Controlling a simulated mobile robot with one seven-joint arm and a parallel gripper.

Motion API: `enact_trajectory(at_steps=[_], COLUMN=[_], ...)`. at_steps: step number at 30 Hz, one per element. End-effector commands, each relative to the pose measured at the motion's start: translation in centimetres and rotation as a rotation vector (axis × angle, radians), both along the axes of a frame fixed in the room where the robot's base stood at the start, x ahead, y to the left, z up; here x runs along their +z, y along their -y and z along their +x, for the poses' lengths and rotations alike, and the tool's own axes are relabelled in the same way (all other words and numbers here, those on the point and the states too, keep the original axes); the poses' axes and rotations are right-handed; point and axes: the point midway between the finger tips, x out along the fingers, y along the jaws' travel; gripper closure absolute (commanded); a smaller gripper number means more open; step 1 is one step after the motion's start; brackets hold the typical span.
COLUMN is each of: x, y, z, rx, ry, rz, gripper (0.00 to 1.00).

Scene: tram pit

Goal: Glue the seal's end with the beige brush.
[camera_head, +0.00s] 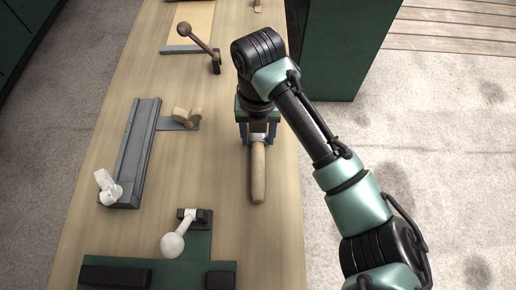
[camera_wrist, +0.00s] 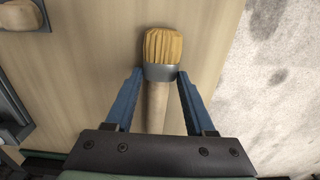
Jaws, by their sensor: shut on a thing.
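My gripper (camera_head: 258,135) is shut on the beige brush, with its blue fingers (camera_wrist: 160,76) either side of it. The brush's pale wooden handle (camera_head: 258,174) points toward the picture's bottom, over the right part of the bench. In the wrist view its tan bristles (camera_wrist: 165,46) and grey metal ferrule (camera_wrist: 160,72) show beyond the fingertips. Whether the brush touches the bench is unclear. A long grey channel (camera_head: 136,150) lies to the left, with a crumpled white piece (camera_head: 108,187) at its near end. I cannot tell for sure which part is the seal.
A tan wooden piece (camera_head: 186,117) sits on a grey plate beside the channel. A white ball-ended lever (camera_head: 173,243) stands on a green base in front; a brown-knobbed lever (camera_head: 200,42) stands farther back. A green cabinet (camera_head: 340,50) is behind right.

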Motion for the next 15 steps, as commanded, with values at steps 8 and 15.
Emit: enact_trajectory(at_steps=[8, 15], x=[0.0, 2.0], y=[0.0, -0.1], z=[0.0, 0.1], rx=[0.0, 0.002], ry=[0.001, 0.004], rz=[0.0, 0.0], gripper=[1.0, 1.0])
